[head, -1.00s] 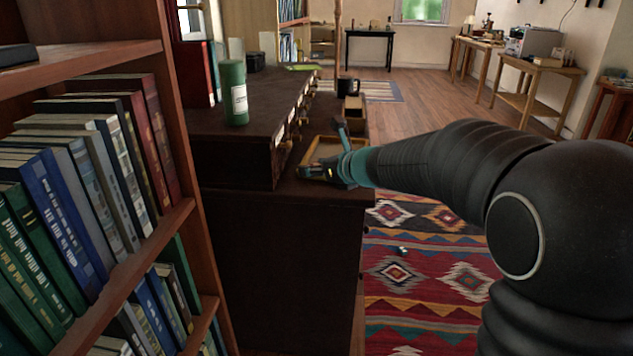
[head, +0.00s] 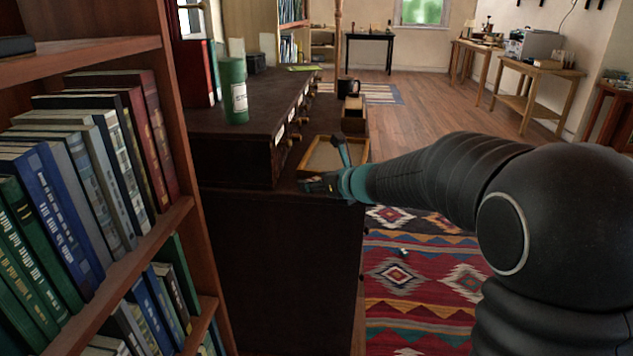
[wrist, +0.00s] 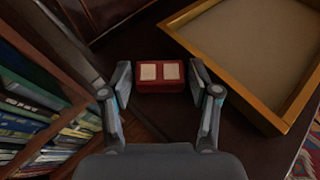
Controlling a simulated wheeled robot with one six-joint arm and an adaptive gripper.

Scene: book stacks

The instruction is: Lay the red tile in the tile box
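The red tile (wrist: 161,86), a small red block with two cream squares on its face, lies on the dark cabinet top in the wrist view. My gripper (wrist: 160,80) is open, with one finger on each side of the tile and a narrow gap showing at both sides. In the head view my gripper (head: 320,184) is low over the cabinet's near end, and the tile cannot be made out there. The tile box (wrist: 220,62) is a shallow wooden tray with a beige floor, empty where visible, right of the tile. It also shows in the head view (head: 365,153), behind my gripper.
A raised drawer unit (head: 235,160) stands left of the box, with a green cylinder (head: 233,90) on top. A dark mug (head: 348,87) and a small wooden box (head: 354,115) are farther back. A bookshelf (head: 170,120) is close on the left.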

